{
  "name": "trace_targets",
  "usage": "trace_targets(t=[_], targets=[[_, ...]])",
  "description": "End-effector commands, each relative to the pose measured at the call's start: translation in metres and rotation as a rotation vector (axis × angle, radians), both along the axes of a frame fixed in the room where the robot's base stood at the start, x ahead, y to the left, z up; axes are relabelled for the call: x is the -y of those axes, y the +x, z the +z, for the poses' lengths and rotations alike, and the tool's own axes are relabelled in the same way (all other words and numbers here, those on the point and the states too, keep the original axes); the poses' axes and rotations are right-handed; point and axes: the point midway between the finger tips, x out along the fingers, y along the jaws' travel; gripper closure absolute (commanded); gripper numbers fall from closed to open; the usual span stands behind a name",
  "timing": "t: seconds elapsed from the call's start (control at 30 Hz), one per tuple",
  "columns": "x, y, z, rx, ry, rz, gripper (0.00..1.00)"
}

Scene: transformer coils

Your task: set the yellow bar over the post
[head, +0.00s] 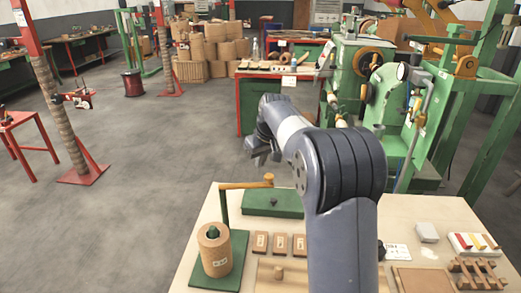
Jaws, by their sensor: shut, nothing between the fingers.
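A yellow bar (245,185) extends from the top of a thin green upright (224,208) towards the right, ending in a rounded knob. The upright stands at the back of a green base plate (233,272). A tan coil (214,252) stands on the plate, and a dark green post tip (213,232) shows in its top. The bar points away from the coil and is not above the post tip. My gripper (262,160) is shut and empty, up and beyond the bar in the picture, apart from it.
A green block (272,203) lies behind several small brown blocks (261,242) on the pale table (199,225). A board with a peg (279,274) lies in front. My arm hides the table's middle. Right are a white tray (460,246) with coloured strips and a wooden rack (478,274).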

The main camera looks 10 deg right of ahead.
Motion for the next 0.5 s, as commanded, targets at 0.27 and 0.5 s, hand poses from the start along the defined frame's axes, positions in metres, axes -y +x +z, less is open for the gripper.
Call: trace_targets(t=[0.27,0.5], targets=[[0.007,-0.022,-0.003,-0.001,0.001,0.000,1.00],[0.009,-0.025,-0.004,0.000,0.000,0.000,1.00]])
